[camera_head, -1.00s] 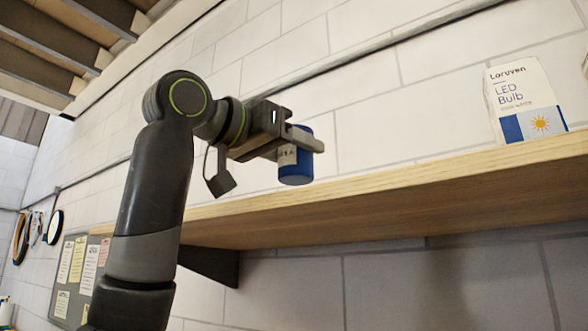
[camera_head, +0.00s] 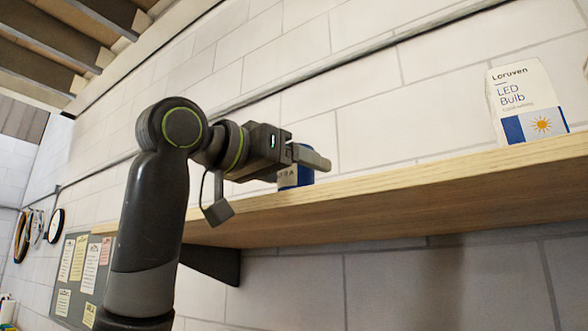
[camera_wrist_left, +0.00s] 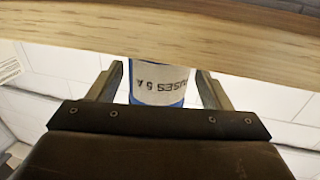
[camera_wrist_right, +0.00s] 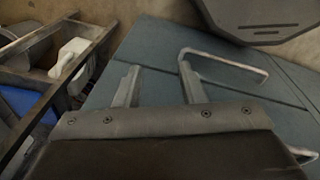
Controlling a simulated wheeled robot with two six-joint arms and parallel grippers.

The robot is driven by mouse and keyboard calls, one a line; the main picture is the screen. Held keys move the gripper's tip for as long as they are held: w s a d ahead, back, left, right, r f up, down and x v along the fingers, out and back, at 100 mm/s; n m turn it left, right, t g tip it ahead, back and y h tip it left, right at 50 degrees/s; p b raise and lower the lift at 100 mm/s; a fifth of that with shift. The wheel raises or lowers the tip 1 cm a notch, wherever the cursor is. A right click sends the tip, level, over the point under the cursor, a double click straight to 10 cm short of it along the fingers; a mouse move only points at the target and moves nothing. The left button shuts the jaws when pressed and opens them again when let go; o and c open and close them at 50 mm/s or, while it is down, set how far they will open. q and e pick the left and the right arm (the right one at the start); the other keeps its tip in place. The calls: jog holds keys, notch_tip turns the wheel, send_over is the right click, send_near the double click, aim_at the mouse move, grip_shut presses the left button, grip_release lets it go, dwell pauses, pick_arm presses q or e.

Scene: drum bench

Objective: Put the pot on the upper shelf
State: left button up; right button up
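The pot is a small blue cylinder (camera_head: 294,179) with a pale label, upright at the upper shelf's (camera_head: 420,180) front edge in the head view. The shelf edge hides its base, so contact with the board is not visible. My right gripper (camera_wrist_right: 155,85) is open and empty, over a blue-grey surface in the right wrist view.
A white and blue LED bulb box (camera_head: 526,103) stands on the shelf at the right. The shelf between it and the pot looks clear. A dark bracket (camera_head: 212,264) is under the shelf. The right wrist view shows a curved metal handle (camera_wrist_right: 230,62).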

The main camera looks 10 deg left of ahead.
pick_arm(q)
jog(key=shift+r, duration=0.25)
jog(key=shift+s+a+f, duration=0.15)
jog(key=shift+s, duration=0.15)
jog(key=b+v, duration=0.5)
jog(key=v, duration=0.6)
jog(key=shift+b, duration=0.35)
jog(key=shift+a, duration=0.15)
